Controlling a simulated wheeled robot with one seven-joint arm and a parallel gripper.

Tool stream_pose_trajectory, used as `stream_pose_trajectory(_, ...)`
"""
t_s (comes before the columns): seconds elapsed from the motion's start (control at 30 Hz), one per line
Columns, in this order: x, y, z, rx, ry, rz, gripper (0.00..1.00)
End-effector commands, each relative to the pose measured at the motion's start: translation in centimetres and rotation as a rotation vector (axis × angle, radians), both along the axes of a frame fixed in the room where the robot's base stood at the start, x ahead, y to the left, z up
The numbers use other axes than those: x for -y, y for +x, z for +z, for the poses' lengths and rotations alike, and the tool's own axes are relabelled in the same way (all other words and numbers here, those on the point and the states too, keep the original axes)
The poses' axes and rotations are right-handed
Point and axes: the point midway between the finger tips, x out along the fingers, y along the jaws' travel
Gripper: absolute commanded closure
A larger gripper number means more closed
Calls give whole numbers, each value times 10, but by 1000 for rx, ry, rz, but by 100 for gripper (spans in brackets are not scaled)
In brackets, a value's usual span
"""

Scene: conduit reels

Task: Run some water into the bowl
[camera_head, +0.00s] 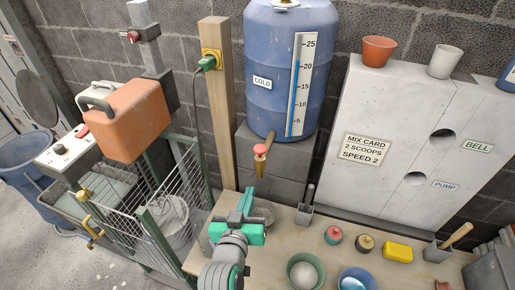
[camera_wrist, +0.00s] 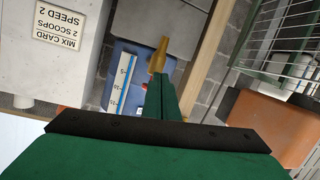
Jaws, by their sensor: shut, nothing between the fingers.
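A blue water barrel (camera_head: 284,75) labelled COLD, with a level gauge, stands on a grey block. Its brass tap (camera_head: 259,168) with a red and brown handle (camera_head: 262,149) sticks out at the front; the brass part also shows in the wrist view (camera_wrist: 158,55). A grey bowl (camera_head: 265,211) sits on the bench below the tap, partly hidden by my gripper. No water stream is visible. My gripper (camera_head: 247,194) is shut and empty, pointing up towards the tap from below and in front. Its fingers (camera_wrist: 162,88) look close to the tap; contact cannot be told.
A green bowl (camera_head: 291,281) with pale contents and a blue bowl (camera_head: 344,283) stand at the bench's front. A yellow block (camera_head: 398,251) and small knobs lie right. A wooden post (camera_head: 218,110) and wire cage (camera_head: 160,212) with an orange canister (camera_head: 127,119) stand left.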

Motion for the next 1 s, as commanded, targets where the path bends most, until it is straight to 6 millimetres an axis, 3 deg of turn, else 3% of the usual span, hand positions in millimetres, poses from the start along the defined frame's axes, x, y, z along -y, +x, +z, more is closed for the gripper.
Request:
stream_pose_trajectory(0.03, -3, 8, 19, 14, 14, -16, 100)
stream_pose_trajectory(0.2, -5, 23, 68, 22, 66, -84, 100)
stream_pose_trajectory(0.43, -8, 29, 117, 23, 146, -152, 100)
stream_pose_trajectory(0.63, -9, 28, 134, 20, 179, -177, 100)
stream_pose_trajectory(1.0, -7, 28, 134, 18, 182, -184, 100)
